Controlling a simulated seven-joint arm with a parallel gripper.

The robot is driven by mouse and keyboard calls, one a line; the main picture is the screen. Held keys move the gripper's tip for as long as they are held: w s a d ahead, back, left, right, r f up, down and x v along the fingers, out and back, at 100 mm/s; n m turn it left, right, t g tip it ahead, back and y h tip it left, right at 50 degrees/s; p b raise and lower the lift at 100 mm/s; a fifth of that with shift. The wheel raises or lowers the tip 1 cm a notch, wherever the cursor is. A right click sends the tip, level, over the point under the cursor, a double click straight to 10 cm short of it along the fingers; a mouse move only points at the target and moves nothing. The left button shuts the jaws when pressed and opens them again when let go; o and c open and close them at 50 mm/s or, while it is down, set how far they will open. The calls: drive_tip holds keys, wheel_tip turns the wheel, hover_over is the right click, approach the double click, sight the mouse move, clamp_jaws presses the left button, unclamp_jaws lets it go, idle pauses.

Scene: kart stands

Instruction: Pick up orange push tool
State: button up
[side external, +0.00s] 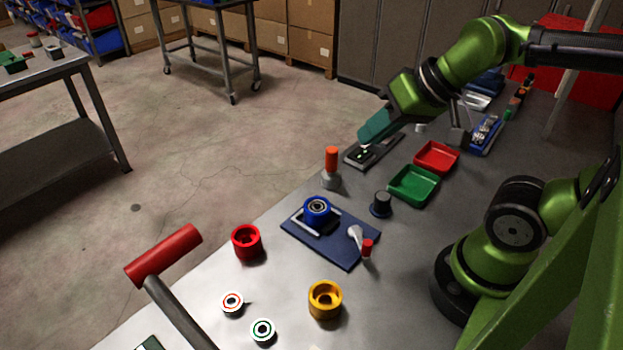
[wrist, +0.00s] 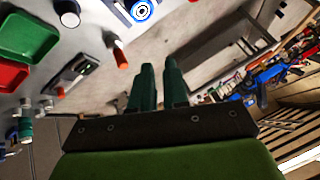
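The orange push tool (side external: 331,160) stands upright near the table's left edge in the side view, with an orange handle on a grey base. In the wrist view the push tool (wrist: 121,58) is left of and beyond my fingertips. My gripper (side external: 362,138) hangs in the air up and to the right of the tool, with its green fingers pointing down-left. In the wrist view my gripper (wrist: 159,66) has a narrow gap between its two fingers, with nothing between them. It is apart from the tool.
A dark flat device (side external: 372,150) lies behind the tool. Green (side external: 413,185) and red (side external: 437,157) trays are to the right. A black knob (side external: 381,203) and a blue plate (side external: 345,252) with a blue part are in front. Open floor lies beyond the table's left edge.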

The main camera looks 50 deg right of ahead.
drive_tip(key=o, duration=0.8)
drive_tip(key=shift+f, duration=0.1)
drive_tip(key=n+g+h, duration=0.2)
drive_tip(key=n+g, duration=0.1)
drive_tip(key=g, duration=0.3)
hover_over(332, 160)
wheel_tip(332, 160, down, 4)
drive_tip(key=d+n+g, duration=0.1)
drive_tip(key=n, duration=0.2)
drive_tip(key=f, duration=0.9)
drive_tip(key=shift+w+f, duration=0.3)
drive_tip(key=shift+w, duration=0.05)
drive_tip(key=shift+w+d+f, duration=0.1)
drive_tip(key=shift+f, duration=3.1)
